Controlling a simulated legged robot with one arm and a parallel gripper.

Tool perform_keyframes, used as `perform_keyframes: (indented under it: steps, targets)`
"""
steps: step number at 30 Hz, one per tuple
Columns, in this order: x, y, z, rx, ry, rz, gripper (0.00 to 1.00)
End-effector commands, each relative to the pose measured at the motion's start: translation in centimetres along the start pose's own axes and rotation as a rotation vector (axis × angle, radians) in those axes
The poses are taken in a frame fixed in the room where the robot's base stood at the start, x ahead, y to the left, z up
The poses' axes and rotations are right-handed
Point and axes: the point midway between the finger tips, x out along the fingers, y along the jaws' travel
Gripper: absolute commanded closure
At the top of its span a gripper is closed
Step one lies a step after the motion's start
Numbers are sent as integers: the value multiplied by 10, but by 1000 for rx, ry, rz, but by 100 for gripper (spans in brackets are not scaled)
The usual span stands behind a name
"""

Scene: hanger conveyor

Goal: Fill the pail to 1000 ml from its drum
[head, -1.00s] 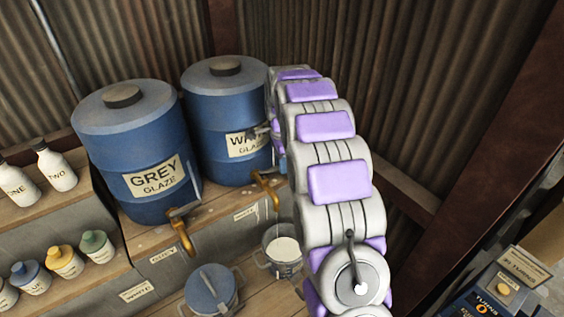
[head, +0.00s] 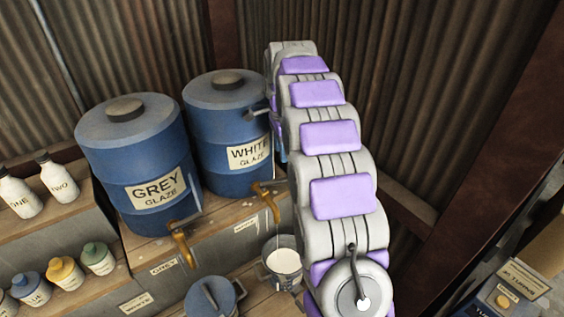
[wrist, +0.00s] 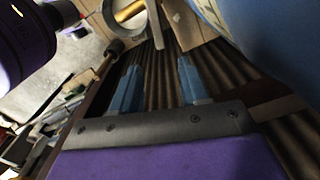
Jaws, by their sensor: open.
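The white glaze drum (head: 228,135) is blue with a cream label. Its brass tap (head: 265,190) has a lever and sticks out over the step. A grey pail (head: 284,262) stands below that tap and holds white liquid. A thin line below the tap may be a stream; I cannot tell surely. The liquid level cannot be read. My gripper is open and empty in the wrist view (wrist: 159,64), its two blue fingers apart. In the head view it is mostly hidden behind my arm, beside the white drum above its label.
The grey glaze drum (head: 140,165) with its own brass tap (head: 183,245) stands to the left. Bottles (head: 60,178) and small coloured jars (head: 66,272) fill the shelves at left. A control panel (head: 505,290) is at lower right.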

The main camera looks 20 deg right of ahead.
Motion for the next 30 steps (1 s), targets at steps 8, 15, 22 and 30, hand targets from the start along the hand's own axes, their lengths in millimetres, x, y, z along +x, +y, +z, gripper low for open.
perform_keyframes:
  steps: [8, 15, 22, 30]
  targets:
    - [-47, -1, 0, 0, 0, 1, 55]
    - [-66, 0, 0, 0, -1, 4, 55]
    - [-70, 0, 0, 0, 0, 2, 55]
    - [-70, 0, 0, 0, -1, 2, 55]
